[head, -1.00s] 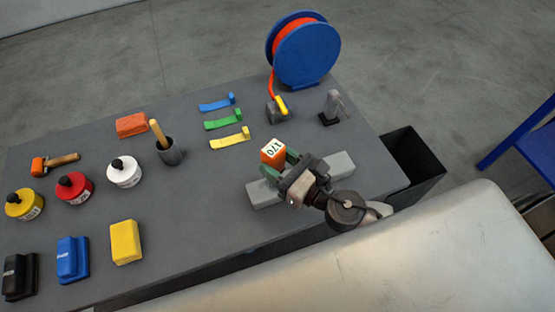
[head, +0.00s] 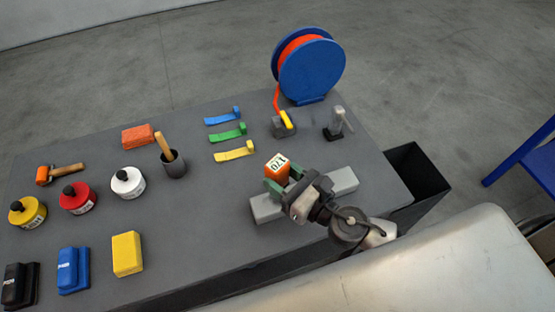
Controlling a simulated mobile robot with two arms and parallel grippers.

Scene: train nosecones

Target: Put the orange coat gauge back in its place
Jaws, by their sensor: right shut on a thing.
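The orange coat gauge (head: 273,174) is a small orange block with a white face that reads 170. My right gripper (head: 282,182) is shut on it, with green fingertips on its sides. The gauge is at or just above a long grey block (head: 343,181) on the table; my gripper covers the middle of this block, so I cannot tell whether gauge and block touch. My left gripper is not in view.
The dark table (head: 205,222) holds blue, green and yellow strips (head: 234,152), several round pots, a brush cup (head: 174,166) and coloured blocks. A blue hose reel (head: 312,70) stands at the back. A black bin (head: 417,172) is off the right edge. A pale rounded surface (head: 430,268) fills the front right.

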